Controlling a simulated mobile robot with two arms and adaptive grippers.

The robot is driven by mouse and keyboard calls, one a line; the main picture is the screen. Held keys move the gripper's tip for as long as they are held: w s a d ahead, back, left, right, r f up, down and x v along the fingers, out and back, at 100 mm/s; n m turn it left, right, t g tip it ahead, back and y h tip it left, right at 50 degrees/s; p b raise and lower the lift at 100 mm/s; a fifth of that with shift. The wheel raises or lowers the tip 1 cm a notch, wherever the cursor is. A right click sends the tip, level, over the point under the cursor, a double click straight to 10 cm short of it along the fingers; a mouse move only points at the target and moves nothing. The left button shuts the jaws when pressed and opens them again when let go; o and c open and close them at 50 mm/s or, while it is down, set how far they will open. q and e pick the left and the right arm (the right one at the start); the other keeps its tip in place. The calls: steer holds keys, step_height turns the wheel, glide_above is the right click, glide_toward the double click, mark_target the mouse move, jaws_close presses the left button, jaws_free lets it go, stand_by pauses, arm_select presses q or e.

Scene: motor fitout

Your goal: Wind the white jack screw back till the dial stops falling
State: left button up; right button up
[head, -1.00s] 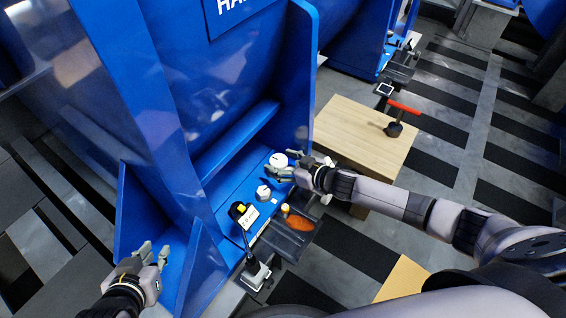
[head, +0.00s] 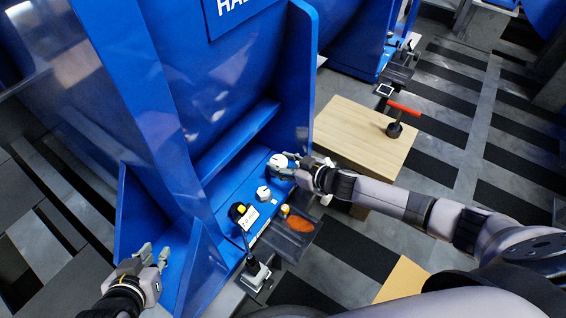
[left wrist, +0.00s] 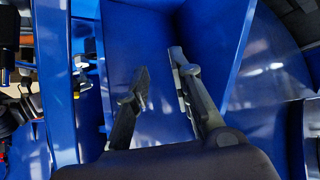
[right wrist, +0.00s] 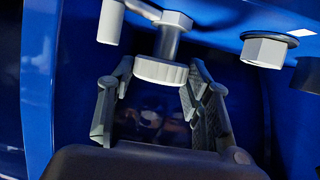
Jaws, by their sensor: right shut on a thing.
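The white jack screw (head: 278,161) stands at the right end of the blue motor foot, by the upright end plate. In the right wrist view its ribbed round head (right wrist: 161,72) sits between my fingers, with a shaft and hex part above it. My right gripper (head: 278,171) is shut on this head; it also shows in the right wrist view (right wrist: 160,88). A dial gauge (head: 237,211) with a yellow part stands on a dark arm from a base (head: 255,272). Its reading is too small to tell. My left gripper (head: 156,258) is open and empty; it shows in the left wrist view (left wrist: 160,75).
A hex bolt (head: 263,193) stands on the foot left of the screw; it shows in the right wrist view (right wrist: 265,50). An orange item (head: 300,221) lies on a dark tray beside an amber cap (head: 285,210). A red-handled tool (head: 402,110) stands on the wooden block (head: 350,135).

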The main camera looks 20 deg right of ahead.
steer(key=shift+w+d+r+n+g+y+p, duration=0.1)
steer(key=shift+n+g+y+p, duration=0.1)
steer(key=shift+n+g+y, duration=0.2)
steer(key=shift+w+n+g+y+p, duration=0.1)
steer(key=shift+n+g+y+p, duration=0.15)
steer(key=shift+n+y, duration=0.25)
steer(key=shift+n+g, duration=0.25)
steer(key=shift+n, duration=0.05)
arm_select(q)
steer(key=shift+g+y, duration=0.3)
steer(key=shift+g, duration=0.6)
steer(key=s+f, duration=0.1)
steer(key=s+a+f, duration=0.1)
steer(key=s, duration=0.1)
steer(key=shift+s+a, duration=0.1)
steer(key=shift+s, duration=0.05)
arm_select(e)
steer(key=shift+n+g+y, duration=0.3)
steer(key=shift+n+y, duration=0.1)
steer(key=shift+y, duration=0.2)
steer(key=shift+s, duration=0.1)
steer(key=o, duration=1.1)
steer(key=shift+o, duration=0.2)
steer(key=v, duration=1.2)
